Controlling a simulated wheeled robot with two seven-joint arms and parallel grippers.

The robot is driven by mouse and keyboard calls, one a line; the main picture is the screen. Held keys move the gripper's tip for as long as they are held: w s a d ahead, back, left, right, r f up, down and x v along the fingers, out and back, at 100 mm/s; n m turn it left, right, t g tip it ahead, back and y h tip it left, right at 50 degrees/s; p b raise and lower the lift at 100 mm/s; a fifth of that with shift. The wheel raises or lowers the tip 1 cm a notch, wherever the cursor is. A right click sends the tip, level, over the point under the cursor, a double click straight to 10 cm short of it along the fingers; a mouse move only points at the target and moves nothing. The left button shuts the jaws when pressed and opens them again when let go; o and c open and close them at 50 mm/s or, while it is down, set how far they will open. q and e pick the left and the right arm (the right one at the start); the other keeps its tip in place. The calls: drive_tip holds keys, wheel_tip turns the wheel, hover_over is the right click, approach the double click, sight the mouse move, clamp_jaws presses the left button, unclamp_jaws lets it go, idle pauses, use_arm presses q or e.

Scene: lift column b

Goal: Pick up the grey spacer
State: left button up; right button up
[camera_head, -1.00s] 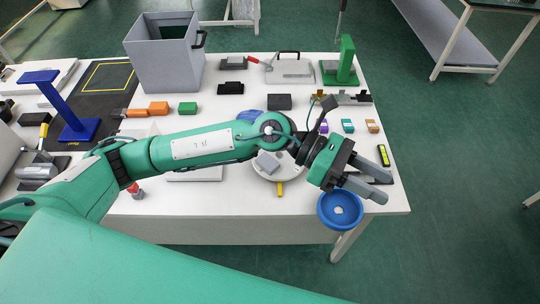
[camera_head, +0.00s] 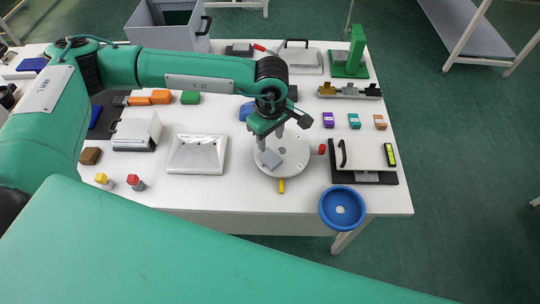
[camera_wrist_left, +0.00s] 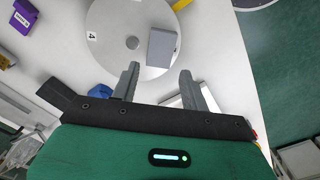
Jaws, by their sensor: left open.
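The grey spacer (camera_head: 270,159) looks like a flat grey block and lies on a round white disc (camera_head: 292,166) in the middle of the table. In the left wrist view the spacer (camera_wrist_left: 162,47) lies just beyond my fingertips, off the disc's centre. My left gripper (camera_head: 272,138) is open and empty, just above and behind the spacer in the head view. Its two fingers (camera_wrist_left: 159,70) point toward the spacer and are apart from it as seen. My right gripper is not in view.
A blue bowl (camera_head: 342,209) sits at the table's front edge. A white plate with a black handle (camera_head: 367,156) lies right of the disc, and a white tray (camera_head: 197,154) lies left. A grey bin (camera_head: 165,35) and green stand (camera_head: 350,62) stand at the back.

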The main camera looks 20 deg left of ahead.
sight(271, 157)
use_arm(q)
wheel_tip(271, 157, down, 3)
drive_tip(key=shift+f, duration=0.1)
drive_tip(key=shift+f+p, duration=0.2)
drive_tip(key=shift+p, duration=0.15)
wheel_tip(271, 157, down, 4)
drive_tip(key=shift+s+d+f+p, duration=0.1)
drive_tip(key=shift+s+f+p, duration=0.1)
drive_tip(key=shift+p, duration=0.65)
drive_tip(key=shift+f, duration=0.2)
drive_tip(key=c, duration=0.6)
drive_tip(key=shift+c, duration=0.2)
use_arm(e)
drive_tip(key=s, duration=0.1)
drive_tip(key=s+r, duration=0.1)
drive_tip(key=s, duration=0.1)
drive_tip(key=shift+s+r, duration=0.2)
use_arm(q)
drive_tip(key=shift+w+r, duration=0.1)
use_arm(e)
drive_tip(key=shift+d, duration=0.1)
